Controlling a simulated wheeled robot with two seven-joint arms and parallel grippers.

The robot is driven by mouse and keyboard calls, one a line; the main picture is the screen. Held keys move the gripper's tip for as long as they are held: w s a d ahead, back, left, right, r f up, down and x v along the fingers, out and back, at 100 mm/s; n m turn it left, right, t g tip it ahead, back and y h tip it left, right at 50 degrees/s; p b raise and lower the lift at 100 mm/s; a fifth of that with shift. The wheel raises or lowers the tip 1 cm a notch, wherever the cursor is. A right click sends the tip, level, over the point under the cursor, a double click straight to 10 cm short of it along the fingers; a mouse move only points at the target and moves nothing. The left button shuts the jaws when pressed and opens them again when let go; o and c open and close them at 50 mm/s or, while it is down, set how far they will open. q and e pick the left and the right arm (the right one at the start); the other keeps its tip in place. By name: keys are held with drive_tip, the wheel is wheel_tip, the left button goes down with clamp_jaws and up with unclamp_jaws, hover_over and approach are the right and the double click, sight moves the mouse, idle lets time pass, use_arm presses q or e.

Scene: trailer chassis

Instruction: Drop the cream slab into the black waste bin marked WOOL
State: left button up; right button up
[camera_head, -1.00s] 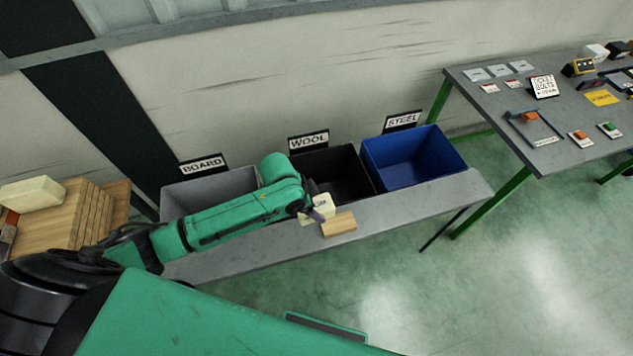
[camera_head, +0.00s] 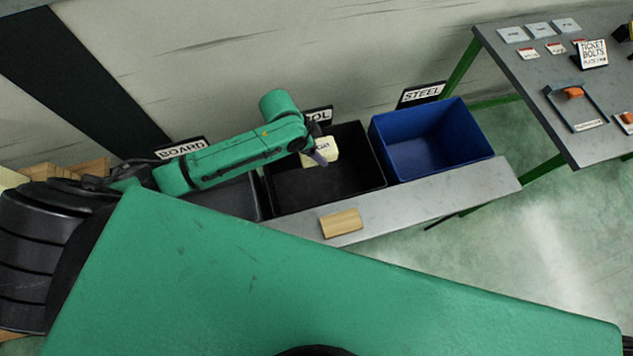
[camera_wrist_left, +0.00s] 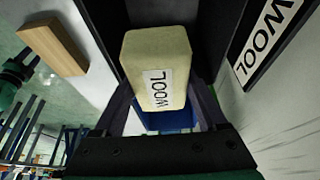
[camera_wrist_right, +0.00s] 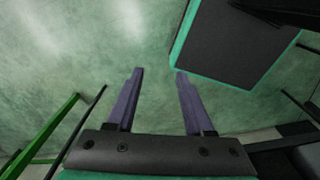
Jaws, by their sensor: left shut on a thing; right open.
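The cream slab (camera_head: 323,151) is held above the black WOOL bin (camera_head: 350,177) in the head view. My left gripper (camera_head: 318,156) is shut on it. In the left wrist view the slab (camera_wrist_left: 158,70) sits between the fingers, with a label reading WOOL on its face. Part of the WOOL sign (camera_head: 320,115) is hidden behind my left arm in the head view; the sign (camera_wrist_left: 265,45) shows plainly in the left wrist view. My right gripper (camera_wrist_right: 157,72) is open and empty above the green floor in the right wrist view.
A grey BOARD bin (camera_head: 228,196) stands to the left, partly behind my left arm. A blue STEEL bin (camera_head: 430,143) stands to the right. A wooden block (camera_head: 340,223) lies on the grey ledge (camera_head: 440,192) in front. A grey table (camera_head: 560,140) with parts is at right.

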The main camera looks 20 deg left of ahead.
use_arm(q)
drive_tip(key=shift+w+a+f, duration=0.1)
drive_tip(key=shift+w+f, duration=0.45)
drive_tip(key=shift+f, duration=0.2)
drive_tip(key=shift+s+r, duration=0.1)
drive_tip(key=shift+s, duration=0.05)
drive_tip(key=o, duration=1.3)
drive_tip(key=shift+s+r, duration=0.1)
drive_tip(key=shift+s, duration=0.05)
drive_tip(key=b+v, duration=0.1)
drive_tip(key=v, duration=1.3)
drive_tip(key=shift+r, duration=0.25)
use_arm(e)
drive_tip(key=w, duration=0.1)
drive_tip(key=w+f, duration=0.1)
drive_tip(key=w, duration=0.1)
drive_tip(key=shift+a+f, duration=0.3)
drive_tip(key=shift+f, duration=0.1)
use_arm(q)
drive_tip(key=shift+f, duration=0.1)
